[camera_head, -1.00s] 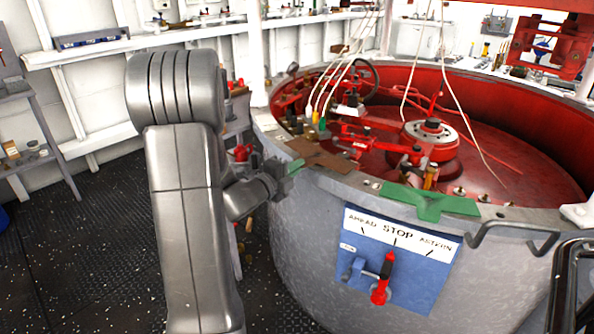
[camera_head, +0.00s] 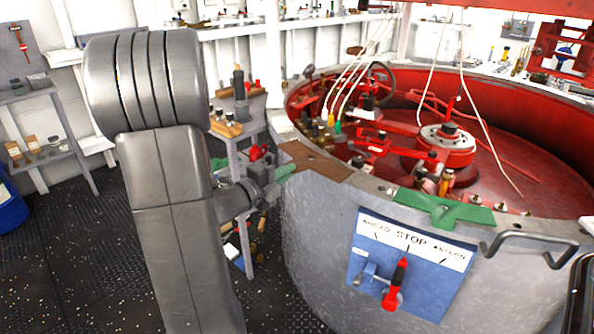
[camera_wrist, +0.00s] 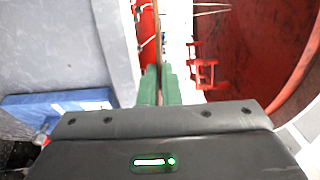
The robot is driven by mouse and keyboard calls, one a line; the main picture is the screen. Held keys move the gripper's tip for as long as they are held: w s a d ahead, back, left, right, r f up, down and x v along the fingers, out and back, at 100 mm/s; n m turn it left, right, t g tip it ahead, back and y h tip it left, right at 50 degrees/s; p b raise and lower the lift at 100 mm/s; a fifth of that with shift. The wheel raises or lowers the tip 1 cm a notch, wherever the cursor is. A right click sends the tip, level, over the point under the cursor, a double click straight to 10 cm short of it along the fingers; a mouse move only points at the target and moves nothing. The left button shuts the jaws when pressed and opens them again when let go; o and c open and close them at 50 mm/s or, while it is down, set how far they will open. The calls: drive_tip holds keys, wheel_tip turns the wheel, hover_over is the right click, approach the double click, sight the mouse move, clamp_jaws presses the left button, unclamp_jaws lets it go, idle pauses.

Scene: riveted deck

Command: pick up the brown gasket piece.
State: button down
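The brown gasket piece (camera_head: 316,162) is a flat, thin plate at the left part of the big drum's rim in the head view. My gripper (camera_head: 284,171) is at its left edge, with green fingertips. In the wrist view the gasket (camera_wrist: 158,35) shows edge-on as a narrow brown strip running ahead from between the green fingers (camera_wrist: 159,88). The fingers are close together, shut on its edge. Whether the gasket's underside still touches the rim cannot be told.
The grey drum (camera_head: 310,245) with a red interior stands right of my arm. A green plate (camera_head: 444,208) lies on its rim above a blue STOP panel (camera_head: 408,265). A small table (camera_head: 240,130) with tools stands behind my gripper.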

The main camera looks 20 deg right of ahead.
drive_tip(key=shift+s+a+r, duration=0.3)
drive_tip(key=shift+a, duration=0.4)
drive_tip(key=shift+s+a+r, duration=0.25)
drive_tip(key=shift+a, duration=0.45)
drive_tip(key=shift+s+a+r, duration=0.3)
drive_tip(key=shift+a, duration=0.4)
